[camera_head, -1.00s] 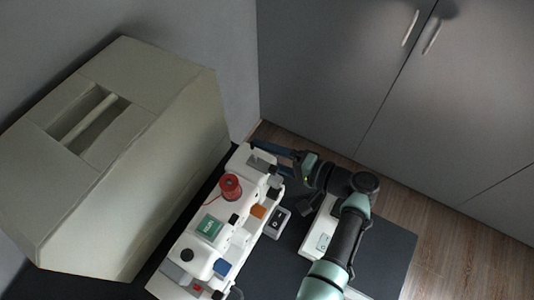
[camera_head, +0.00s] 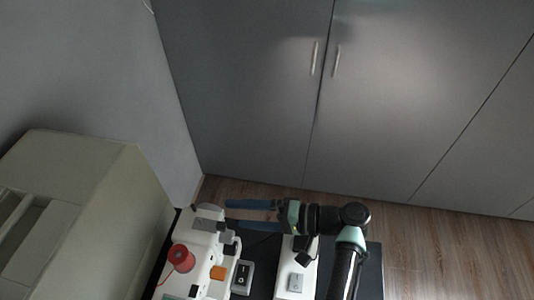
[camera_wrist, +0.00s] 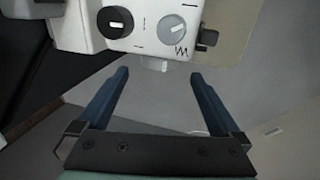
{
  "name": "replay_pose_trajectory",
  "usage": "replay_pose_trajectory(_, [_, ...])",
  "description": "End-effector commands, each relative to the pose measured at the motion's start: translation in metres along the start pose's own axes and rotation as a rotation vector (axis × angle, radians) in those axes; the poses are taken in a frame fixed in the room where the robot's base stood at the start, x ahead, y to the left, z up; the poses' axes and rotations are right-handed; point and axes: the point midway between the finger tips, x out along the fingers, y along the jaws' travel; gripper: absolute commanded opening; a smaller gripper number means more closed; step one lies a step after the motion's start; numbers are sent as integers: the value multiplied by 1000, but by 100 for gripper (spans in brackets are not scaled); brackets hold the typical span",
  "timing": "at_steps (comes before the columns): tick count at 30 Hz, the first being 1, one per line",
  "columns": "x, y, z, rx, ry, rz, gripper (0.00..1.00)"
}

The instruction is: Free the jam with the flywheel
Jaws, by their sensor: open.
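A white machine (camera_head: 205,250) with a red spool (camera_head: 181,257) on top stands on a dark surface at lower left in the head view. My gripper (camera_head: 231,214) is open, its two blue fingers pointing left at the machine's far end. I cannot tell which part is the flywheel, or see the jam.
A large beige case (camera_head: 100,225) stands left of the machine. A small switch box (camera_head: 242,275) and a white block (camera_head: 293,275) lie to its right, near my arm. Grey cupboard doors (camera_head: 400,90) close off the back. Wooden floor (camera_head: 430,245) shows at right.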

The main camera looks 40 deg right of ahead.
Motion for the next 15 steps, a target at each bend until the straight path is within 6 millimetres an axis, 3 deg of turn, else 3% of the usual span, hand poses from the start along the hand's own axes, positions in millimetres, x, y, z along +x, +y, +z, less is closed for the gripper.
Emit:
replay_pose_trajectory(6, [-39, 1, -2, 0, 5, 0, 100])
replay_pose_trajectory(15, [-52, 0, 0, 1, 0, 0, 100])
